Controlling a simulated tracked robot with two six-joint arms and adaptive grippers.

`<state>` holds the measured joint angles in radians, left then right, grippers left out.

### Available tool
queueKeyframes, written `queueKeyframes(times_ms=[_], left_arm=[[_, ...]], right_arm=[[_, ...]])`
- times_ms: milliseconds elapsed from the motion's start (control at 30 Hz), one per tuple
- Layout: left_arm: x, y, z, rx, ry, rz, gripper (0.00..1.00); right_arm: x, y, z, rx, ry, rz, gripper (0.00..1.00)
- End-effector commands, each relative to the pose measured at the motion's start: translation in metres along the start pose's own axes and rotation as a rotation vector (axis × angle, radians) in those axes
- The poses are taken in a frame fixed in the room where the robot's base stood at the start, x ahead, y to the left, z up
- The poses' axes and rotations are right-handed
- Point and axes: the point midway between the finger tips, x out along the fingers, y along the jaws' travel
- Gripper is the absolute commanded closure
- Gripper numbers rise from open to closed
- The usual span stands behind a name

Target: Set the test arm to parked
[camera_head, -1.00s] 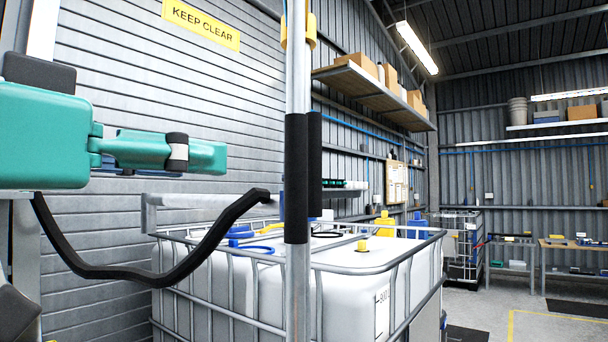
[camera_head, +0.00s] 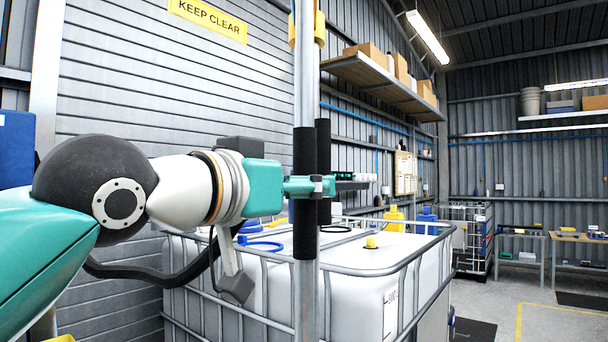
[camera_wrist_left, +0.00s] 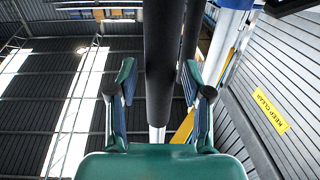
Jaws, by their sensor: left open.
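An upright metal pole (camera_head: 306,285) with a black sleeve (camera_head: 305,235) stands in front of the white tank. A second black sleeved bar shows just behind it. I cannot tell for sure which part is the test arm. My left gripper (camera_head: 310,186) is at the sleeve, with a teal finger crossing in front of it. In the left wrist view the black sleeve (camera_wrist_left: 163,60) stands between my two open fingers, with gaps visible on both sides. The second bar (camera_wrist_left: 192,48) shows behind, near the right finger. My right gripper is not in view.
A caged white tank (camera_head: 345,280) with blue and yellow caps stands behind the pole. A ribbed wall with a KEEP CLEAR sign (camera_head: 207,18) is at the left. A black hose (camera_head: 140,273) hangs below my left arm. Open floor (camera_head: 495,310) lies at the right.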

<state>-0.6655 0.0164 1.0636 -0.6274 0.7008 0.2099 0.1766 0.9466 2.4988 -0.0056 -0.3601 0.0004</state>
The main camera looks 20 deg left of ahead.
Motion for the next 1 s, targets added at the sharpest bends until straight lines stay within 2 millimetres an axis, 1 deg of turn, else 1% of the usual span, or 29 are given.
queueKeyframes(times_ms=[33,133,433,467,500,733,767,967,1000], left_arm=[[0.0050,-0.0007,-0.0015,0.000,0.000,-0.002,0.50],[0.0107,-0.0007,-0.0006,-0.001,0.000,-0.001,0.50],[0.0127,-0.0004,0.0000,-0.002,0.001,0.000,0.50],[0.0126,-0.0004,-0.0001,-0.001,0.001,0.000,0.52],[0.0126,-0.0003,-0.0001,-0.001,0.001,0.000,0.59],[0.0125,-0.0003,-0.0002,-0.001,0.001,0.000,0.97],[0.0125,-0.0003,-0.0002,-0.001,0.001,0.000,1.00],[0.0125,-0.0003,-0.0003,-0.001,0.002,0.000,1.00],[0.0115,-0.0056,-0.0002,-0.003,0.002,-0.002,1.00]], right_arm=[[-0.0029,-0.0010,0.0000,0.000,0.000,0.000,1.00],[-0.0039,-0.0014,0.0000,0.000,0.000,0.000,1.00],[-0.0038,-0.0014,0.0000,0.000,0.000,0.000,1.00],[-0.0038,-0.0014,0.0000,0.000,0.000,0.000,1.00],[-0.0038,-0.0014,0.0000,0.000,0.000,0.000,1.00],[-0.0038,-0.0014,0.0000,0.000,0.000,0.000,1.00],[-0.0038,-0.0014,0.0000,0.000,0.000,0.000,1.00],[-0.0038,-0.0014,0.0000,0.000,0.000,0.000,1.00],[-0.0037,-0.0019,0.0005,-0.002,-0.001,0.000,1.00]])
